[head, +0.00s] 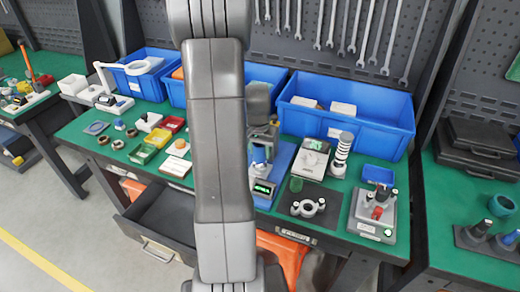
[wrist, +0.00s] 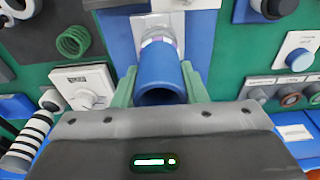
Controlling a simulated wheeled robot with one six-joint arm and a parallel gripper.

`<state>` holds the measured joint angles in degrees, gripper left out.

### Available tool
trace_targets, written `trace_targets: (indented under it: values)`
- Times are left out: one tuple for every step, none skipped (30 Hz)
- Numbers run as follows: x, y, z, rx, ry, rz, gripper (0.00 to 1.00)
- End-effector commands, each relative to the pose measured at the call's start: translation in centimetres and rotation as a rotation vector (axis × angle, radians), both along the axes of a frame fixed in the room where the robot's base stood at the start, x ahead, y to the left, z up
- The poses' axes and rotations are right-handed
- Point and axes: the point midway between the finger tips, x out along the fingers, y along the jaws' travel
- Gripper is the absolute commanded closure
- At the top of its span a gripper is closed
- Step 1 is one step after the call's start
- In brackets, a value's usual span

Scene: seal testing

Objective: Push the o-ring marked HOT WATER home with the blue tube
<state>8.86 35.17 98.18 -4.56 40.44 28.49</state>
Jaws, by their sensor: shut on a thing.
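My gripper (wrist: 160,84) shows in the wrist view with its two green fingers shut on the sides of the blue tube (wrist: 161,74). The tube's near end is open toward the camera. Its far end is at a pale, ring-like fitting (wrist: 157,36) on a blue-backed stand (wrist: 116,38); I cannot tell whether they touch. No HOT WATER lettering is readable, and I cannot make out the marked o-ring. In the head view my arm covers much of the work spot; a blue piece (head: 261,153) shows beside it above the blue base (head: 281,173).
In the head view, large blue bins (head: 346,124) line the back of the green bench. A black-and-white striped post (head: 341,155), a white dial box (head: 306,160) and a grey fixture with a red part (head: 374,214) stand to the right. Small coloured trays (head: 143,153) are left.

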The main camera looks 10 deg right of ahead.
Motion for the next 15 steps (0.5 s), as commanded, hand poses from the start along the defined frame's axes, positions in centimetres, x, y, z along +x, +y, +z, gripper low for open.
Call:
trace_targets:
  values:
    - [-0.08, 0.02, -0.28, 0.0, 0.002, 0.0, 0.84]
    - [-0.07, 0.01, -0.34, 0.0, 0.002, 0.0, 0.84]
    - [-0.07, 0.01, -0.42, 0.001, 0.003, 0.0, 0.84]
    - [-0.08, 0.02, -0.48, 0.0, 0.002, 0.0, 0.84]
    - [-0.08, 0.02, -0.54, 0.001, 0.003, 0.0, 0.84]
    - [-0.08, 0.02, -0.62, 0.0, 0.002, 0.0, 0.84]
    - [-0.08, 0.02, -0.68, 0.001, 0.003, 0.0, 0.84]
    - [-0.08, 0.01, -0.74, 0.001, 0.003, 0.0, 0.84]
    - [-0.08, 0.01, -0.82, 0.001, 0.003, 0.0, 0.84]
    - [-0.08, 0.02, -0.89, 0.001, 0.003, 0.0, 0.84]
    - [-0.08, 0.02, -0.95, 0.001, 0.003, 0.0, 0.84]
    - [-0.08, 0.02, -1.03, 0.001, 0.003, 0.0, 0.84]
    - [-0.07, 0.01, -1.09, 0.001, 0.003, 0.0, 0.84]
    - [-0.08, 0.02, -1.15, 0.001, 0.003, 0.0, 0.84]
    - [-0.08, 0.02, -1.23, 0.001, 0.003, 0.0, 0.84]
